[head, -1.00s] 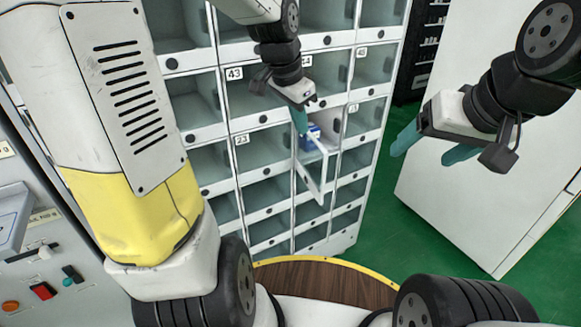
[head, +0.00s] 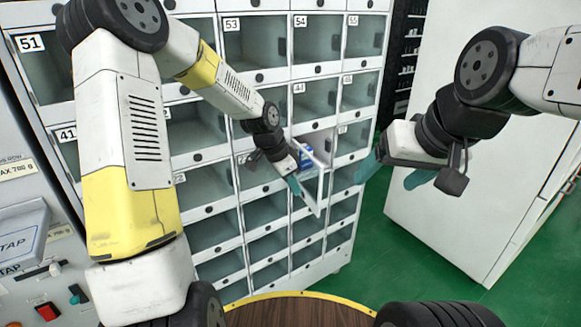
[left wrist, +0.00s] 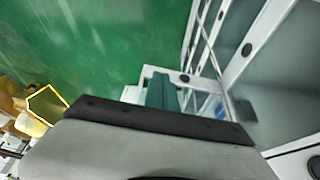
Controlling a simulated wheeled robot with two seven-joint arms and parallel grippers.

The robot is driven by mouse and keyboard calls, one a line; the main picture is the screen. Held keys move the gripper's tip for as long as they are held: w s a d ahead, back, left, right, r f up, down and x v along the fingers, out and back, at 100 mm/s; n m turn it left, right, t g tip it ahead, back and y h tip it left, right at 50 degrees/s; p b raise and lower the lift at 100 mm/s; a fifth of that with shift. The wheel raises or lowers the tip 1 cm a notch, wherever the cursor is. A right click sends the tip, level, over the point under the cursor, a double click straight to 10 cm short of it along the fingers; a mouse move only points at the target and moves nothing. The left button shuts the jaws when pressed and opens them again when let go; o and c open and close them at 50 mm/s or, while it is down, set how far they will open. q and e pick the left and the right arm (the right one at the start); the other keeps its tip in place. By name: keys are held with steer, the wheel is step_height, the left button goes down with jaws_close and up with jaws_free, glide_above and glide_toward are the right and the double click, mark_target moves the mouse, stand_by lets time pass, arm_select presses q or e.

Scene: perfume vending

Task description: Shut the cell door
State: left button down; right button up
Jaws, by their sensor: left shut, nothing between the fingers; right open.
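The cell door (head: 312,178) is a clear panel with a white frame. It stands open, swung out from a cell in the white locker wall below cell 44. A blue and white box (head: 306,156) sits in that open cell. My left gripper (head: 294,187) is shut and empty, just left of the door's outer face; I cannot tell whether it touches the door. In the left wrist view the closed teal fingers (left wrist: 161,92) lie in front of the white door frame (left wrist: 188,78). My right gripper (head: 392,174) is open and empty, right of the lockers.
The locker wall (head: 262,78) holds many numbered cells with their doors closed. A large white cabinet (head: 430,215) stands at the right over a green floor (head: 360,262). A control panel (head: 30,245) is at the left. A round wooden top (head: 295,312) is at the bottom.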

mark_target(313, 196)
arm_select(q)
steer(key=shift+w+d+f, duration=0.1)
steer(key=shift+w+d, duration=0.4)
steer(key=shift+d, duration=0.4)
steer(key=shift+w+d+f, duration=0.1)
steer(key=shift+w+d, duration=0.4)
steer(key=shift+d, duration=0.4)
steer(key=shift+d+r, duration=0.1)
